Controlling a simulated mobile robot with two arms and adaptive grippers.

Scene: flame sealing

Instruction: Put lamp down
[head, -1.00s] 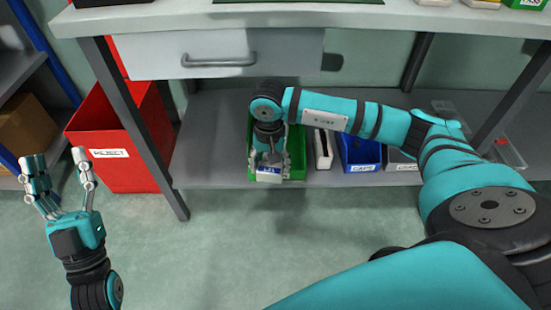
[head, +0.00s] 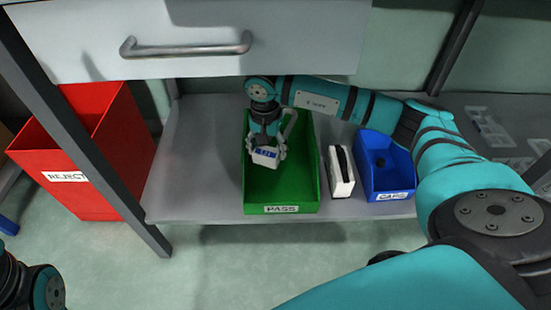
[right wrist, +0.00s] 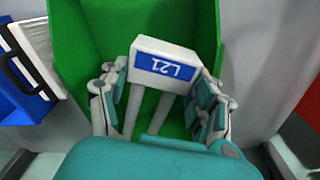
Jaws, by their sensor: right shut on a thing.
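The lamp (head: 264,158) has a white block base with a blue label. In the right wrist view the label on the lamp (right wrist: 165,66) reads L21, upside down, and two pale tubes run from the block toward the palm. My right gripper (head: 266,150) is shut on the lamp, with fingers on both sides of it in the right wrist view (right wrist: 162,98). It holds the lamp over the rear half of the green PASS bin (head: 298,192). I cannot tell whether the lamp touches the bin floor. My left gripper's fingers are out of view.
The bin stands on the lower shelf (head: 190,190) under a drawer (head: 200,35). To its right are a white box (head: 340,172) and a blue CAPS bin (head: 383,165). A red REJECT bin (head: 125,150) is left, behind a table leg (head: 100,165).

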